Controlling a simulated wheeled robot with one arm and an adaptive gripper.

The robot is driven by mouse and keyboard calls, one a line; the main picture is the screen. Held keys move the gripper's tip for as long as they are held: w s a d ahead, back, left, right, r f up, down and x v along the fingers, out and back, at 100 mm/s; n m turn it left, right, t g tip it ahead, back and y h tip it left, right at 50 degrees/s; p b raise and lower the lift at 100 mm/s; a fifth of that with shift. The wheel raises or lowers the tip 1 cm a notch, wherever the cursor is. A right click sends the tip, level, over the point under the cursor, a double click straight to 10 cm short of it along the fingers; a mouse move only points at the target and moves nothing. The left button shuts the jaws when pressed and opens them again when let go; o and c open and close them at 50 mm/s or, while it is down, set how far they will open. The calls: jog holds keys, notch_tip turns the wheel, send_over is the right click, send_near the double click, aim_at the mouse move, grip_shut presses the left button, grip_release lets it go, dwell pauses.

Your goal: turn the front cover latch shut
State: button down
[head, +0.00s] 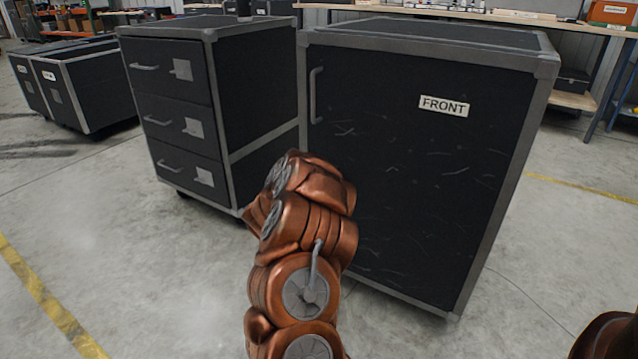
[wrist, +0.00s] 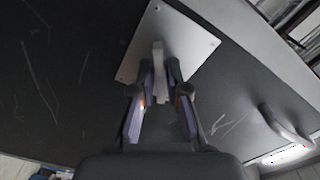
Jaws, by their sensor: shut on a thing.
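The front cover (head: 420,170) is the scuffed black face of the right-hand case, with a white FRONT label (head: 443,106). In the wrist view, the latch (wrist: 158,54) is a grey tab standing out from a pale square plate (wrist: 200,48) on the cover (wrist: 75,75). My gripper (wrist: 161,78) has one finger on each side of the tab and is shut on it. The fingers hide part of the tab, so I cannot tell how far it is turned. In the head view my arm hides the latch and the gripper.
A bar handle (head: 316,95) is fixed at the cover's upper left; it also shows in the wrist view (wrist: 287,128), beside my gripper. A drawer case (head: 225,100) stands close on the left. Open floor (head: 120,250) lies in front. A workbench (head: 470,14) runs behind.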

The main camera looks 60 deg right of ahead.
jog(key=m+b, duration=0.2)
jog(key=m, duration=0.1)
jog(key=shift+s+f+m+b, duration=0.1)
jog(key=shift+f+m+b, duration=0.2)
jog(key=shift+m+b, duration=0.95)
jog(key=shift+m, duration=0.35)
jog(key=shift+r+m, duration=0.1)
jog(key=shift+m, duration=0.2)
jog(key=c, duration=1.3)
grip_release()
jog(key=a, duration=1.2)
jog(key=shift+s, duration=0.25)
